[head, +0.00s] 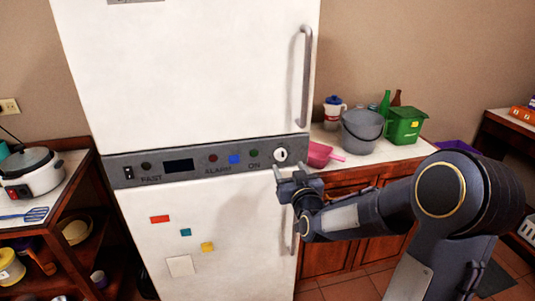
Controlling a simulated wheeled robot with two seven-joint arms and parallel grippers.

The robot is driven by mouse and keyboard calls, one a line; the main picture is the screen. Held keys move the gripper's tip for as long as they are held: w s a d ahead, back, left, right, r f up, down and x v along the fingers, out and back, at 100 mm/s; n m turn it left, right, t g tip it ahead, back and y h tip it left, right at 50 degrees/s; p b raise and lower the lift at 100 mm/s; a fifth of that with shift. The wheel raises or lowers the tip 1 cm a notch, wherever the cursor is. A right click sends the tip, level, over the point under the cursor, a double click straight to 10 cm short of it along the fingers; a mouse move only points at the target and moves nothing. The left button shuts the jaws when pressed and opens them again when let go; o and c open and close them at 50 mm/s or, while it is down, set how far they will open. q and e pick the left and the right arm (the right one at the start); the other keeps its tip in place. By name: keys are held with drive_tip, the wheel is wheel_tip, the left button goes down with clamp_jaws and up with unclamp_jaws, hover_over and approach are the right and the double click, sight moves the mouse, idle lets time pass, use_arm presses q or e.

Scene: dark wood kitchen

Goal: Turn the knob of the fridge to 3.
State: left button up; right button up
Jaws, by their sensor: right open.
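The white fridge (210,60) stands in front of me, with a grey control panel (190,163) across its middle. The round white knob (281,155) sits at the right end of the panel. Its numbers are too small to read, so I cannot tell its setting. My right gripper (286,176) is open and empty, just below the knob, and appears apart from it. My left gripper is not in view.
A grey bucket (361,130), a green bin (405,126) and a pink pan (320,154) stand on the counter at the right. The upper fridge handle (306,75) juts out above the knob. A rice cooker (30,172) stands on the left shelf unit.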

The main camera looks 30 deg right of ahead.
sight(283, 157)
drive_tip(key=p+x, duration=0.2)
drive_tip(key=x, duration=0.5)
drive_tip(key=shift+c, duration=0.5)
